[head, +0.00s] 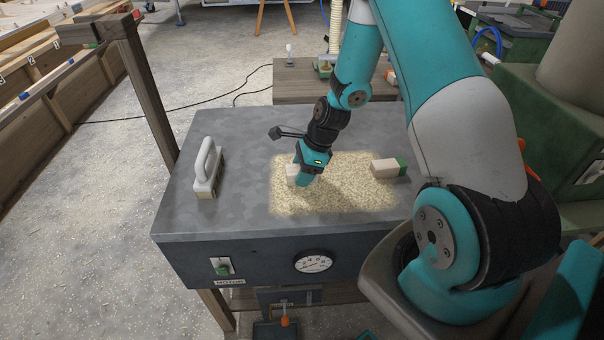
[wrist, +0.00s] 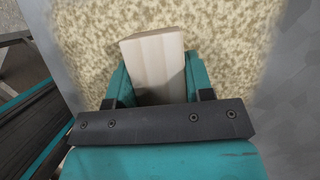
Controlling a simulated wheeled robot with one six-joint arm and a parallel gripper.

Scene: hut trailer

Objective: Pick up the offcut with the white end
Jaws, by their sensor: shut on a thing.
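My gripper (head: 303,178) is shut on a pale wooden offcut (head: 291,173) over the sawdust patch on the grey machine top. In the wrist view this offcut (wrist: 155,62) sits between the two teal fingers, its far part sticking out beyond them. The end that shows is pale; whether it is painted white I cannot tell. Its near part is hidden by my gripper. Whether it touches the sawdust I cannot tell. A second offcut with a green end (head: 388,167) lies at the right of the patch, apart from my gripper.
A brush with a grey handle (head: 206,165) stands at the left of the grey machine top (head: 235,215). The sawdust patch (head: 345,195) is clear between the offcuts. Behind is a low wooden table (head: 310,92) with an orange-ended block (head: 391,77).

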